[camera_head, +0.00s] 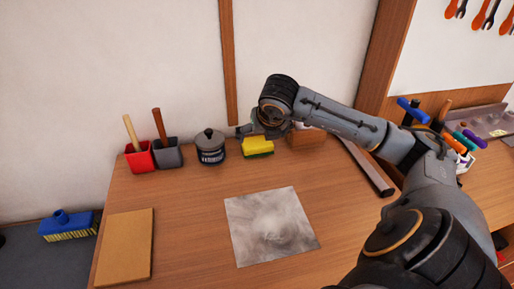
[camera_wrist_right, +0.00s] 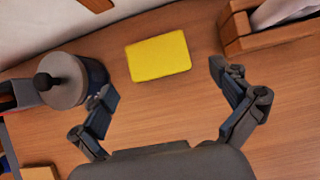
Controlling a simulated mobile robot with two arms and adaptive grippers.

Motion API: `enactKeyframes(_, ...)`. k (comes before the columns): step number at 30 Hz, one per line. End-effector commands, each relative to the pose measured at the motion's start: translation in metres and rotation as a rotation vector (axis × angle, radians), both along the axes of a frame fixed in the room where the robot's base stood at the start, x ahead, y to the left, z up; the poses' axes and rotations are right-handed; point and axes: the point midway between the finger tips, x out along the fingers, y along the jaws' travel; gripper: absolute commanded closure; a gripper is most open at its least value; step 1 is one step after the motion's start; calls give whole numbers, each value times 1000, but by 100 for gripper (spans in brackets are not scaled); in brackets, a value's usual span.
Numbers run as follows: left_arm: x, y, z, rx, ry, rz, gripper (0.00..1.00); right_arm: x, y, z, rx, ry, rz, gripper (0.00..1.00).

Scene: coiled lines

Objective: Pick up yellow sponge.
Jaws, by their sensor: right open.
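The yellow sponge (camera_head: 257,145) with a green underside lies near the back of the wooden table, between a dark lidded jar and a wooden box. In the right wrist view the sponge (camera_wrist_right: 159,56) shows its yellow top, ahead of and between the fingers. My right gripper (camera_wrist_right: 165,85) is open and empty, and its fingers do not touch the sponge. In the head view my right gripper (camera_head: 250,129) is by the sponge, partly hidden by its own wrist. My left gripper is not in view.
The jar (camera_head: 210,147) stands close left of the sponge, the wooden box (camera_head: 306,138) close right. Red (camera_head: 139,156) and grey (camera_head: 168,153) holders with handles stand further left. A grey smudged sheet (camera_head: 270,226) and a tan board (camera_head: 126,246) lie in front. Bare table surrounds them.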

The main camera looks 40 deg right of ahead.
Motion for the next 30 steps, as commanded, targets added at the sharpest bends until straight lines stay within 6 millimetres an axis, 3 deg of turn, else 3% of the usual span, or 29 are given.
enactKeyframes(8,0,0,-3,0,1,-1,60,12,-5,-18,1,1,-1,0)
enactKeyframes(15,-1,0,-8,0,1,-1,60,33,-13,-48,1,-2,-1,0)
enactKeyframes(25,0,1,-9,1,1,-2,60,36,-16,-53,-2,-1,-1,0)
enactKeyframes(30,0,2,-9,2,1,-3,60,36,-16,-53,-2,-1,-1,33)
